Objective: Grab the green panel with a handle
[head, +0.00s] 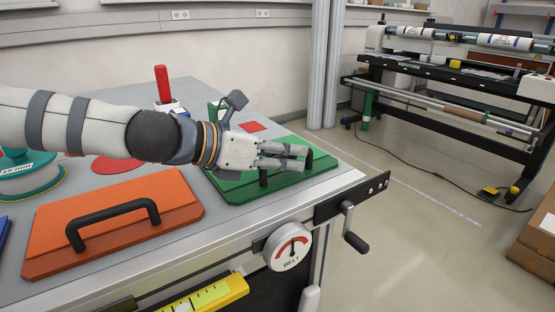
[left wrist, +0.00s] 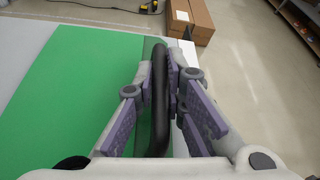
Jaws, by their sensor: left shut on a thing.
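The green panel (head: 240,188) lies on the grey table near its right corner. Its black handle (head: 308,158) is partly hidden behind my left gripper in the head view. My left gripper (head: 298,157) reaches over the panel from the left and is shut on the handle. In the left wrist view, the black handle (left wrist: 158,100) stands between the finger pads of the gripper (left wrist: 165,90), with the green panel (left wrist: 70,90) below and to the left. My right gripper is not in view.
An orange panel (head: 180,192) with a black handle lies left of the green one. A red-handled tool (head: 162,85) stands behind my arm. A belt gauge (head: 288,246) and hand crank (head: 350,228) are on the table's front edge.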

